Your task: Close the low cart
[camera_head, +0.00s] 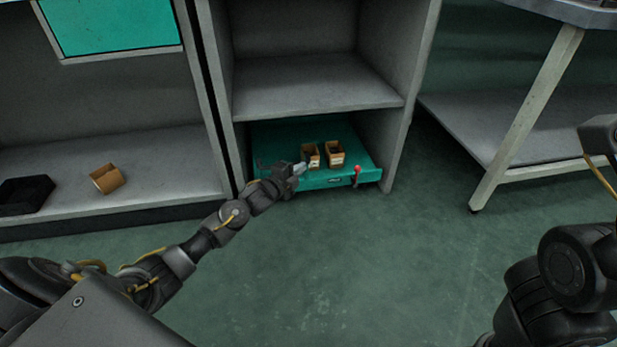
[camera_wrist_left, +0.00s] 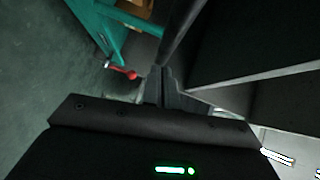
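The low cart (camera_head: 315,180) is a flat teal platform in the bottom bay of a grey shelf unit, its front edge near the bay's front. A red-knobbed lever (camera_head: 357,171) stands at its front right. My left gripper (camera_head: 299,169) is at the cart's front left part, and I cannot tell whether it touches. In the left wrist view, the gripper fingers (camera_wrist_left: 161,84) look closed together with nothing visible between them. The teal cart frame (camera_wrist_left: 98,28) and the red lever (camera_wrist_left: 122,71) show beyond them. My right arm shows at the right; its gripper is out of view.
Two small cardboard boxes (camera_head: 334,154) sit on the cart. Grey shelf walls (camera_head: 396,130) flank the bay. Another open box (camera_head: 107,178) and a black tray (camera_head: 24,194) are on the left shelf. A table leg (camera_head: 525,120) stands at right. The green floor in front is clear.

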